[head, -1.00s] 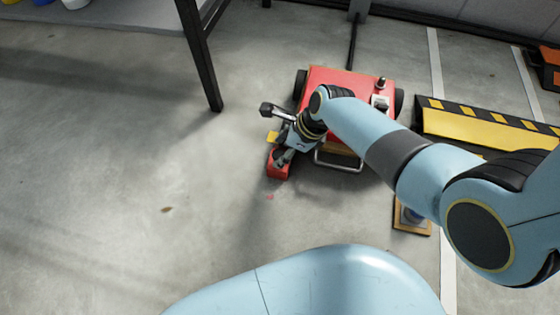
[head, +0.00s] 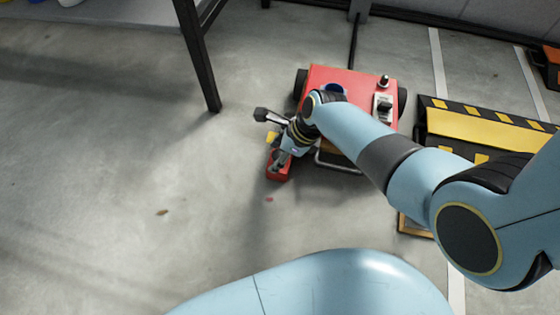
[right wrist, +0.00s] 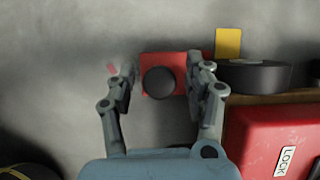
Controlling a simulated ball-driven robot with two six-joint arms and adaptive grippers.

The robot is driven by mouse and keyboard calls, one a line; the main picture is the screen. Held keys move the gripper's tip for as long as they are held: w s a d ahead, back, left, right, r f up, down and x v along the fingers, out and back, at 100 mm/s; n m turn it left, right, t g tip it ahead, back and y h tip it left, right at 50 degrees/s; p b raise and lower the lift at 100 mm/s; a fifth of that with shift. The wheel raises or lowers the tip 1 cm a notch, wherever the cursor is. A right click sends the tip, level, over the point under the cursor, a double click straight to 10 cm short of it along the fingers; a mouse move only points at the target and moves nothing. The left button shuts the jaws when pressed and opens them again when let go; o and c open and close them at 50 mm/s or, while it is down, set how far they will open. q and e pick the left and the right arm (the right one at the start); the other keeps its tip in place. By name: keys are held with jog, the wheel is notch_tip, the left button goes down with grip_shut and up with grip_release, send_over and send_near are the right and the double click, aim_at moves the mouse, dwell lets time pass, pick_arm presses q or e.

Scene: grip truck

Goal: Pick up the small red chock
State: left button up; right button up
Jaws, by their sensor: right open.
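The small red chock (head: 279,175) sits on the floor at the near left corner of the red truck (head: 350,80). In the right wrist view the chock (right wrist: 150,62) has a round black knob on top. My right gripper (head: 279,160) is over the chock, pointing down. In the right wrist view its open fingers (right wrist: 161,74) stand on either side of the chock and its knob. I cannot tell whether a finger touches it. My left gripper is not in view.
A black wheel (right wrist: 255,75) and a yellow piece (right wrist: 228,42) are close right of the chock. A tiny red mark (head: 269,199) lies on the floor. A black-and-yellow ramp (head: 480,128) is at the right, a dark table leg (head: 200,60) upper left. Floor at left is clear.

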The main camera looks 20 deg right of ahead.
grip_shut()
jog(key=shift+r, duration=0.1)
dwell(0.6)
